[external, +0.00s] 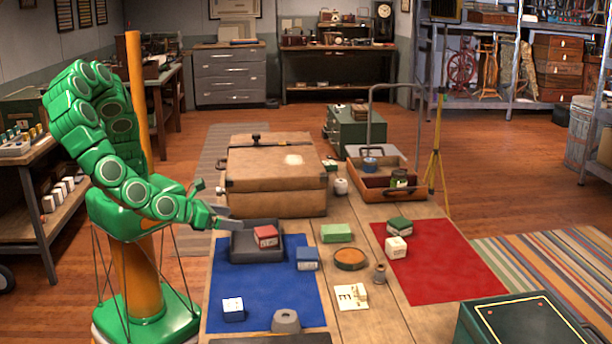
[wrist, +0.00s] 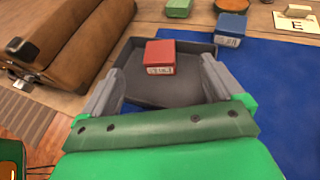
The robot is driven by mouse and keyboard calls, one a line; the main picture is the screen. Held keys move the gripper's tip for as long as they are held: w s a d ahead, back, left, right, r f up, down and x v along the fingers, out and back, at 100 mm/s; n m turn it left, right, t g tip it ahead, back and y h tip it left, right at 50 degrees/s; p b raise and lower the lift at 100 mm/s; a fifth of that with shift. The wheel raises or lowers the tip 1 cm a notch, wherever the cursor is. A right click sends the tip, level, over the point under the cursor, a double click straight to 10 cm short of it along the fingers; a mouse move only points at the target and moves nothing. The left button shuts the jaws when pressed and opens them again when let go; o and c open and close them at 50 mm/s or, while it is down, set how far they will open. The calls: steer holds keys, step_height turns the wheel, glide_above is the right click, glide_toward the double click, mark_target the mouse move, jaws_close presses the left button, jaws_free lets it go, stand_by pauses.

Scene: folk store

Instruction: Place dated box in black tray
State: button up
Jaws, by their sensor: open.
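The black tray (external: 243,254) lies on the blue mat at the table's left; it also shows in the wrist view (wrist: 143,95). A red box (external: 265,237) with a printed white label sits inside it, towards the far side in the wrist view (wrist: 160,55). A blue labelled box (external: 307,259) stands on the mat right of the tray. The labels are too small to read as dates.
A dark blue box with a white face (external: 233,309) and a grey ring-like object (external: 286,320) are on the near mat. A brown case (external: 276,180) stands behind the tray. A green box (external: 337,233) and round dish (external: 350,258) lie between the mats. The red mat (external: 445,265) is mostly clear.

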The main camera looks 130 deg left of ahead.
steer(key=shift+r, duration=0.1)
steer(key=s+a+r+n+g+h, duration=0.25)
steer(key=s+a+r+n, duration=0.2)
steer(key=s+n, duration=0.3)
steer(key=s+a+r+n+g+h, duration=0.1)
steer(key=s+a+r+n+g, duration=0.3)
steer(key=s+r+n, duration=0.3)
steer(key=s+d+r+n+h, duration=0.2)
steer(key=s+d+n+h, duration=0.2)
steer(key=s, duration=0.5)
steer(key=s+d+r+n+h, duration=0.3)
steer(key=s+d, duration=0.4)
steer(key=s, duration=0.3)
steer(key=shift+d+r+n+h, duration=0.2)
steer(key=shift+r+n+h, duration=0.2)
steer(key=shift+h, duration=0.65)
steer(key=shift+s+f, duration=0.1)
